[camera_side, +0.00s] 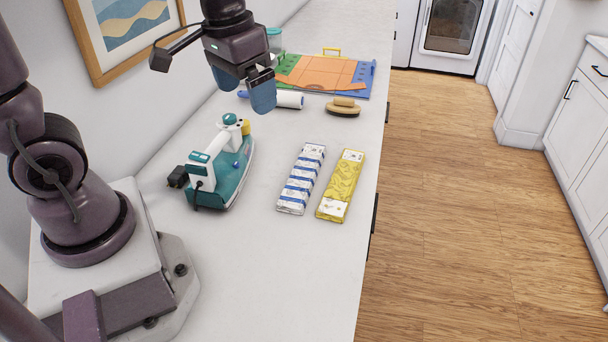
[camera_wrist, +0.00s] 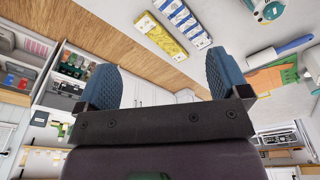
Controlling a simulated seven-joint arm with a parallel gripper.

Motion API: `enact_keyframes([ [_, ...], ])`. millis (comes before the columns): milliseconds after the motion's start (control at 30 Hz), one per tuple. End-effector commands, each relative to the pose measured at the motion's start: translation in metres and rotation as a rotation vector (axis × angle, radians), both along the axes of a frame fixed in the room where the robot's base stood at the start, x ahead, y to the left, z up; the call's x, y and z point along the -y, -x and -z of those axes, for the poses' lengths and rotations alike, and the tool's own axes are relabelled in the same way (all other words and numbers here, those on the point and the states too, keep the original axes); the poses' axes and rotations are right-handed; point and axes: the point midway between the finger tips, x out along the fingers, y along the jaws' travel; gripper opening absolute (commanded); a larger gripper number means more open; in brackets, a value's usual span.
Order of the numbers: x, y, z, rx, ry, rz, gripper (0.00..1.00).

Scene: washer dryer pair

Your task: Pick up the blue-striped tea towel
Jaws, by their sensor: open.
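The blue-striped tea towel (camera_side: 301,179) lies folded flat on the white counter in the side view, a long white strip with blue bands. It also shows near the top of the wrist view (camera_wrist: 186,22). My gripper (camera_side: 246,92) is up in the air above the counter, well behind the towel and to its left in the side view. Its two blue fingers are apart with nothing between them, as the wrist view also shows (camera_wrist: 164,82).
A yellow folded towel (camera_side: 341,186) lies close to the striped one's right. A teal iron (camera_side: 221,172) stands to its left. Behind are a lint roller (camera_side: 288,99), a wooden brush (camera_side: 343,107) and a colourful board (camera_side: 325,73). The counter in front of the towels is clear.

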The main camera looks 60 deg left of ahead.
Motion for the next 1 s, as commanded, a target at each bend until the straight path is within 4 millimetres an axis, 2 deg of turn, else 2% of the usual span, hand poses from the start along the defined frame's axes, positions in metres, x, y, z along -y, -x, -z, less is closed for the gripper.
enact_keyframes([
  [33,-0.007,-0.014,0.013,-0.042,0.008,-0.036,0.94],
  [200,-0.029,-0.057,0.058,-0.137,0.028,-0.165,0.94],
  [500,-0.071,-0.119,0.151,-0.221,0.039,-0.417,0.94],
  [600,-0.08,-0.139,0.167,-0.199,0.039,-0.494,0.94],
  [700,-0.085,-0.159,0.157,-0.131,0.045,-0.565,0.94],
  [833,-0.084,-0.158,0.17,-0.134,0.047,-0.597,0.94],
  [1000,-0.084,-0.157,0.202,-0.137,0.047,-0.595,0.94],
])
